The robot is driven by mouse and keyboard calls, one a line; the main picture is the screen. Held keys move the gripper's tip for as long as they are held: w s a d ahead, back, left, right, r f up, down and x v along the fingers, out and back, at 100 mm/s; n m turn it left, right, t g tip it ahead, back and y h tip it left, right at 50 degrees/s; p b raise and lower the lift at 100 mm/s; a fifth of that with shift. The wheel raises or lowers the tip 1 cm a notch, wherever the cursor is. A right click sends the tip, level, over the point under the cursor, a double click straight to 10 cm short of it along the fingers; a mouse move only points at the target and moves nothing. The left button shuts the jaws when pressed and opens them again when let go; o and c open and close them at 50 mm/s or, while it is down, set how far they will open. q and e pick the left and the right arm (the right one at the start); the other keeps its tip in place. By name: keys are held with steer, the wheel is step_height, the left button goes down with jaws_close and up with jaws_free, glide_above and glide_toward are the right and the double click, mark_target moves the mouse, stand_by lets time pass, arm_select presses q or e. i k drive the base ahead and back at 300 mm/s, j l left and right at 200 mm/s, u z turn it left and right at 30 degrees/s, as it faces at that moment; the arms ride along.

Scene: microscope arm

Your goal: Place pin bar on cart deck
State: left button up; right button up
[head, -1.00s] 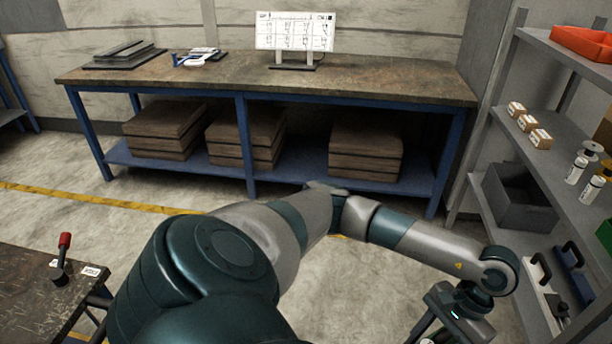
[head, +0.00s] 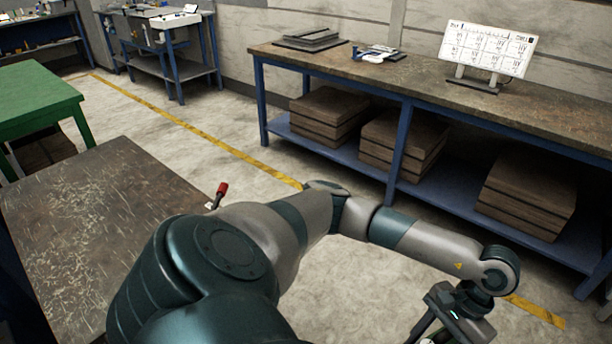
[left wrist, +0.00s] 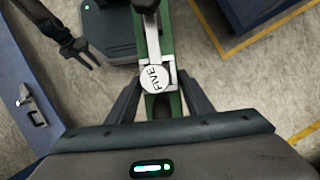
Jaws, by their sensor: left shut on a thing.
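My left gripper (head: 445,325) is low at the bottom right of the head view, partly cut off by the frame. In the left wrist view its jaws (left wrist: 160,103) are shut on a narrow green bar with a pale metal strip and a round white cap marked "FIVE", which I take as the pin bar (left wrist: 166,42). The bar points away from the palm, over the floor. A dark two-fingered gripper, apparently my right gripper (left wrist: 83,55), shows at upper left with fingers apart and empty. I cannot identify the cart deck for certain.
A scratched dark tabletop (head: 95,215) is at lower left, with a red-knobbed lever (head: 218,194) at its edge. A green table (head: 35,95) stands behind it. A long blue-legged workbench (head: 430,80) runs along the wall. Open floor (head: 225,140) lies between.

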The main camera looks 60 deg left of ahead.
mark_target(106, 182)
steer(key=u, duration=0.65)
steer(key=i+l+u, duration=0.1)
steer(key=i+u, duration=0.2)
steer(key=i, duration=0.7)
steer(key=i+l+u, duration=0.1)
steer(key=i+u, duration=0.25)
steer(key=i, duration=0.6)
steer(key=i+u, duration=0.4)
steer(key=i+l+u, duration=0.1)
steer(key=i+u, duration=0.35)
steer(key=i+j+u, duration=0.1)
steer(key=i+u, duration=0.35)
steer(key=i+l+u, duration=0.1)
steer(key=i+u, duration=0.5)
steer(key=i, duration=0.85)
steer(key=i+j+z, duration=0.1)
steer(key=i+z, duration=0.2)
steer(key=i, duration=0.7)
